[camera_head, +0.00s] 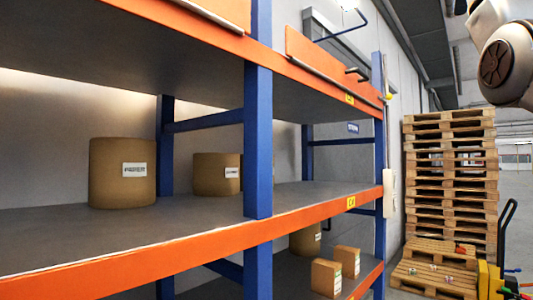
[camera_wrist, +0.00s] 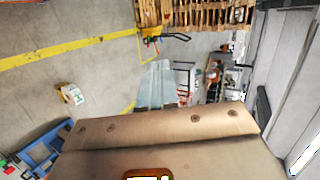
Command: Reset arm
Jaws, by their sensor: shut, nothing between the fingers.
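My arm (camera_head: 505,65) shows at the upper right of the head view, raised in front of the stacked pallets and the building's back. Only a rounded pale joint with a dark round cap is visible. My gripper's fingers do not show in either view. The wrist view looks out over the floor and appears turned on its side. A broad brown surface with several small round marks (camera_wrist: 160,130) fills its lower part; I cannot tell what it is.
A rack with blue posts (camera_head: 258,120) and orange beams (camera_head: 200,245) fills the left and middle. Brown rolls (camera_head: 122,185) and small boxes (camera_head: 326,278) stand on its shelves. Wooden pallets (camera_head: 450,180) are stacked at right, beside a yellow pallet truck (camera_head: 489,280). Floor (camera_wrist: 70,30) is open in the wrist view.

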